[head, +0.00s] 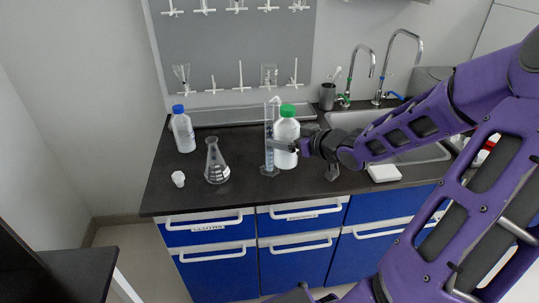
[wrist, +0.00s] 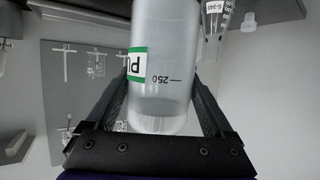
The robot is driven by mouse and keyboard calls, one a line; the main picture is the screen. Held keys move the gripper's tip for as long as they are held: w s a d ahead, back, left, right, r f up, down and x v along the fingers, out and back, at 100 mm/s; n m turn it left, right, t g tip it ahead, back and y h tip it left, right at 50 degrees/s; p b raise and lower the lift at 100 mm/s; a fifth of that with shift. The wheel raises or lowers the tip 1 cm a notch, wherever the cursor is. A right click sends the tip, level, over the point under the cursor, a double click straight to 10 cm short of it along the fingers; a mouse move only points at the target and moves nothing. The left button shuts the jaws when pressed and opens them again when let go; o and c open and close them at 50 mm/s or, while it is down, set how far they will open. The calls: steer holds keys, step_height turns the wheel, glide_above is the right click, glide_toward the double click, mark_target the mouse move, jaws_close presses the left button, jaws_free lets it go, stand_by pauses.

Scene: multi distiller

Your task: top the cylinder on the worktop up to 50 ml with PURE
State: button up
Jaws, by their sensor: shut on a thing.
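My gripper (head: 290,147) is shut on a white bottle (head: 286,131) with a green cap and a thin bent spout. The bottle is upright. Its green label, partly reading "PU", and a 250 mark show upside down between the fingers in the wrist view (wrist: 165,70). A clear graduated cylinder (head: 269,135) stands upright on the worktop just left of the bottle. The spout tip is near the cylinder's mouth; I cannot tell if it is right over it. The cylinder's level cannot be read. I cannot tell whether the bottle touches the worktop.
A blue-capped bottle (head: 183,130), a conical flask (head: 216,164) and a small white piece (head: 178,179) stand to the left on the dark worktop (head: 230,200). A sink (head: 425,153) with taps is at right. A peg rack (head: 235,50) hangs behind. The front worktop strip is clear.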

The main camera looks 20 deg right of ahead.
steer(key=shift+c, duration=1.4)
steer(key=shift+r, duration=0.1)
steer(key=shift+r+p, duration=0.1)
steer(key=shift+p, duration=0.35)
steer(key=o, duration=1.2)
steer(key=shift+c, duration=0.2)
jaws_close()
steer(key=shift+r, duration=0.1)
